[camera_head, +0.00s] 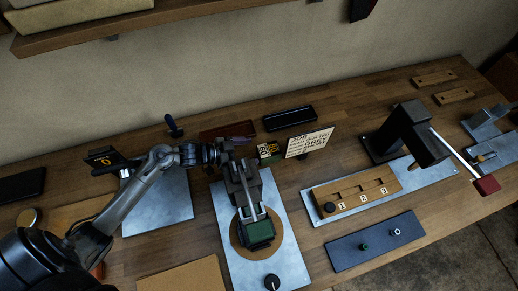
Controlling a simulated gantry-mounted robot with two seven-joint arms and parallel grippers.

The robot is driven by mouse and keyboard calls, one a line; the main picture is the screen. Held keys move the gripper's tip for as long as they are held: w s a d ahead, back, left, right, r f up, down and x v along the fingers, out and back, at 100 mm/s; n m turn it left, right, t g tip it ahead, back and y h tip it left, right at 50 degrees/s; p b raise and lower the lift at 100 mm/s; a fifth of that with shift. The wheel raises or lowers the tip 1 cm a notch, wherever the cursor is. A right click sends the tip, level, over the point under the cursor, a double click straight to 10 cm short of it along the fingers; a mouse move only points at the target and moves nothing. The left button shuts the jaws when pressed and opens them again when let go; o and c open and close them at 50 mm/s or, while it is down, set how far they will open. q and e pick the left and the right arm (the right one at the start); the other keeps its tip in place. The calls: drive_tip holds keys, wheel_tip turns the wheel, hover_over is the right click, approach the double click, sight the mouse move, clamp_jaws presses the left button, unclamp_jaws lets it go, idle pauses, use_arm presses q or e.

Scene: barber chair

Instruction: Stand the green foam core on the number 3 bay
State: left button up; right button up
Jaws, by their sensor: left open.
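A small green piece (364,247), which looks like the green foam core, stands on a dark flat tray (345,262) at the front right. A small pale grey piece (394,231) stands beside it. The wooden block (362,182) with labels 1, 2 and 3 lies behind the tray; the number 3 label (384,189) is the rightmost, and I see nothing standing by it. My left gripper (236,147) is open above the bench, behind the small chair, well left of the block and the green piece. Its fingers are small and dark. My right gripper is out of view.
A small chair model (258,232) with a green seat stands on a metal plate (285,250) left of the tray. A card sign (309,142) stands behind the block. A dark press-like device (410,138) with a red-ended lever (486,185) rises at the block's right.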

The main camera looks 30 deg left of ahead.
use_arm(q)
drive_tip(key=shift+o, duration=0.5)
drive_tip(key=v, duration=0.3)
drive_tip(key=shift+s+a+r, duration=0.1)
drive_tip(key=shift+s+a, duration=0.1)
drive_tip(key=shift+s, duration=0.15)
drive_tip(key=shift+o, duration=1)
drive_tip(key=shift+s+a+r, duration=0.1)
drive_tip(key=shift+s+a, duration=0.05)
drive_tip(key=shift+s, duration=0.05)
drive_tip(key=shift+s+a+r, duration=0.1)
drive_tip(key=shift+a+r, duration=0.05)
